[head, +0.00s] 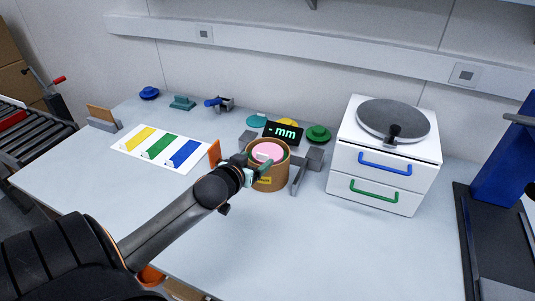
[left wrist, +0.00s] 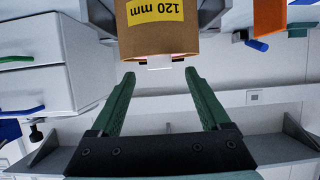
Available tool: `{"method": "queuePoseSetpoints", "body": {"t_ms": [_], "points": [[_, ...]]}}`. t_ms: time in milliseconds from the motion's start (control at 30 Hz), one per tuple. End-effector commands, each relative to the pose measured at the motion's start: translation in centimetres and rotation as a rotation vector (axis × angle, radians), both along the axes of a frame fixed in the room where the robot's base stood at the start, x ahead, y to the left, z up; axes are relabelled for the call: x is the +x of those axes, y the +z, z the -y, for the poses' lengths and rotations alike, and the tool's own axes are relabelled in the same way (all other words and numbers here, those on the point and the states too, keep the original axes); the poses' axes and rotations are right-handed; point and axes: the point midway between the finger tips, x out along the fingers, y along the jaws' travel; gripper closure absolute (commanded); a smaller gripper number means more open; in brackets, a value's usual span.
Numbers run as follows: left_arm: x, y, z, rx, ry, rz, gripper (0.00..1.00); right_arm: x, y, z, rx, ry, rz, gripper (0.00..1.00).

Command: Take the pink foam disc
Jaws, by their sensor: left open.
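The pink foam disc (head: 267,151) lies in the open top of a round brown container (head: 270,183) on the table in the head view. In the left wrist view the container (left wrist: 185,42) shows upside down with a yellow "120 mm" label, and only a thin pink edge shows at its rim. My left gripper (head: 257,169) is at the container's near left side in the head view. Its green fingers (left wrist: 160,73) are spread apart and empty, with the container's rim just beyond the tips. My right gripper is not in view.
A black "mm" display (head: 283,132) and grey supports stand behind the container. A white drawer unit (head: 385,165) stands to the right. The front table is clear.

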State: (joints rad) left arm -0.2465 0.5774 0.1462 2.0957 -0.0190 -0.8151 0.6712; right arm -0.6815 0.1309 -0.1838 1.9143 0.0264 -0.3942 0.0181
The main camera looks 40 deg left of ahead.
Motion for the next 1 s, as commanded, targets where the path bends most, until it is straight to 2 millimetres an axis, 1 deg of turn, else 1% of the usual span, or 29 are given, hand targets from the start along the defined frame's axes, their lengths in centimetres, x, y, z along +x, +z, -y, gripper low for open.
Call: {"method": "queuePoseSetpoints", "body": {"t_ms": [167,300,400,500,733,767,1000], "points": [[1.6,-0.3,-0.6,0.003,0.000,0.000,0.20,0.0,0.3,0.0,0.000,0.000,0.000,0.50],[3.3,-1.0,-1.1,0.001,0.001,0.000,0.20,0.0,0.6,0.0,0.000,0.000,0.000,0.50],[4.1,-1.4,-1.3,0.001,0.000,0.000,0.20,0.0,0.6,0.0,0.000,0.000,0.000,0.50],[4.6,-1.6,-1.5,0.001,0.000,0.000,0.20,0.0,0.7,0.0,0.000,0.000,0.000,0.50],[4.7,-1.8,-1.5,0.001,0.000,-0.001,0.20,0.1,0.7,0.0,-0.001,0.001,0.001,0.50],[4.6,-1.7,-1.5,0.001,0.000,-0.001,0.21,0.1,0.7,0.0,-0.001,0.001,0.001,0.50],[4.6,-1.7,-1.5,0.001,0.000,-0.001,0.48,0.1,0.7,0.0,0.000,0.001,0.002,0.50]]}}
